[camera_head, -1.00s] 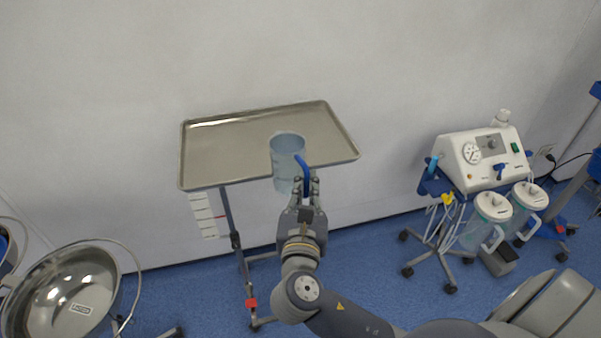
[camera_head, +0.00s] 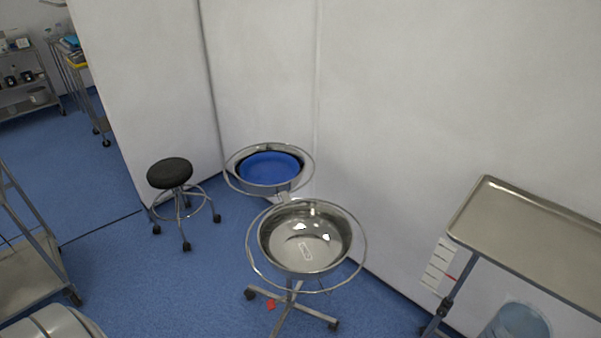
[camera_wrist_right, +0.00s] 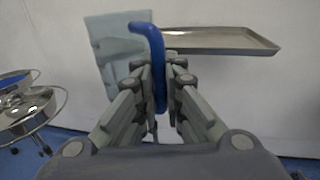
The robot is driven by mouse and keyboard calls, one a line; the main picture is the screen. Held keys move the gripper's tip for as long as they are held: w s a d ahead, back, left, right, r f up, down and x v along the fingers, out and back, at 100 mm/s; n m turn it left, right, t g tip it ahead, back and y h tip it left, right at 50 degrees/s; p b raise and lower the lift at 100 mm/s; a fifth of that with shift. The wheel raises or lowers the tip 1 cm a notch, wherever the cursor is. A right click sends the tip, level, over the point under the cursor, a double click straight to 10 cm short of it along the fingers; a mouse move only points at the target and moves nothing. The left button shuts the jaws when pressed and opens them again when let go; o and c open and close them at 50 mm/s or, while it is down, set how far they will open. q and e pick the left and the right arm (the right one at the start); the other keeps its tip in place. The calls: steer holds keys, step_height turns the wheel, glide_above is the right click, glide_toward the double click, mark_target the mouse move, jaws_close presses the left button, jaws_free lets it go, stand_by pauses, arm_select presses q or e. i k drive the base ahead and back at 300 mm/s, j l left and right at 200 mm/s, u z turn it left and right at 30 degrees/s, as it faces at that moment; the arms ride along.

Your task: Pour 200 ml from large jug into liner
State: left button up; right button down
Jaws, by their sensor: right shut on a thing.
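The large jug (camera_head: 517,324) is a clear, bluish vessel, cut off by the bottom edge at the right of the head view. The jug also shows in the right wrist view (camera_wrist_right: 108,42), with its blue handle (camera_wrist_right: 147,32). My right gripper (camera_wrist_right: 160,82) is shut on that handle and holds the jug in front of the steel tray. I cannot make out a liquid level in it. A blue liner (camera_head: 268,168) sits in the rear ring-stand basin, left of centre in the head view, well away from the jug. My left gripper is in neither view.
A bare steel basin (camera_head: 305,245) on a wheeled ring stand is in front of the liner's basin. The steel tray table (camera_head: 540,235) is at the right. A black stool (camera_head: 170,172) is left of the basins. Blue floor (camera_head: 190,285) is free at left centre.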

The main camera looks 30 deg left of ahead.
mark_target(269, 168)
steer(key=u, duration=1.3)
steer(key=i+u, duration=0.15)
steer(key=i+j, duration=0.1)
steer(key=i, duration=1)
